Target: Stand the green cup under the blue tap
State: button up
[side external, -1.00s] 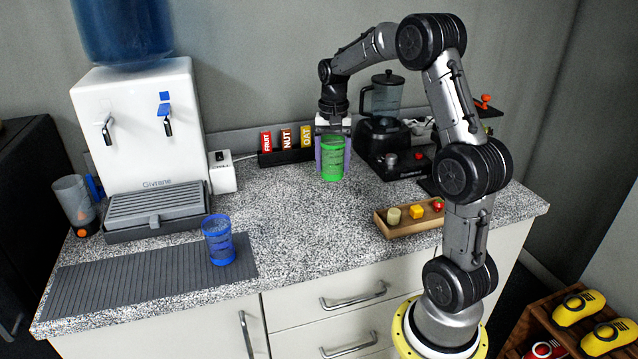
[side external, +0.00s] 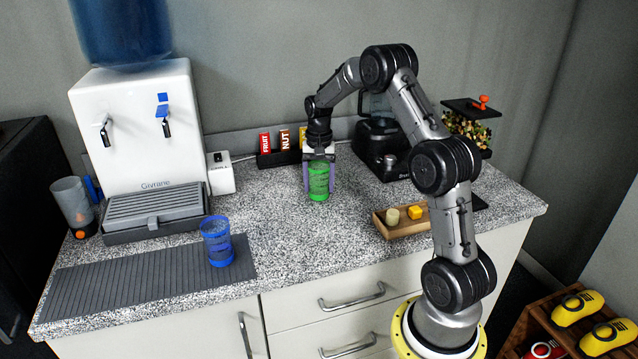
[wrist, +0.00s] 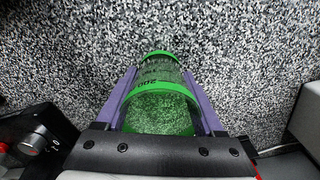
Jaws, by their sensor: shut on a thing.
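The green cup (side external: 318,182) is see-through with green bands and looks upright. My gripper (side external: 319,180) is shut around its sides, over the counter right of the water dispenser (side external: 134,130). In the wrist view the cup (wrist: 158,100) sits between my two purple fingers (wrist: 160,100). I cannot tell for sure whether its base touches the counter. The dispenser has a tap with a blue marker, the blue tap (side external: 166,126), on its right side, and another tap (side external: 105,133) on its left. The grey drip tray (side external: 155,213) below the taps is empty.
A blue cup (side external: 217,243) stands on the ribbed grey mat (side external: 120,283) in front of the dispenser. A white box (side external: 221,175) stands right of the dispenser. A wooden tray (side external: 393,231) lies at the right. Speckled counter (side external: 270,215) is free between cup and dispenser.

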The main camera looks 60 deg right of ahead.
jog(key=shift+f, duration=0.15)
jog(key=o, duration=1.3)
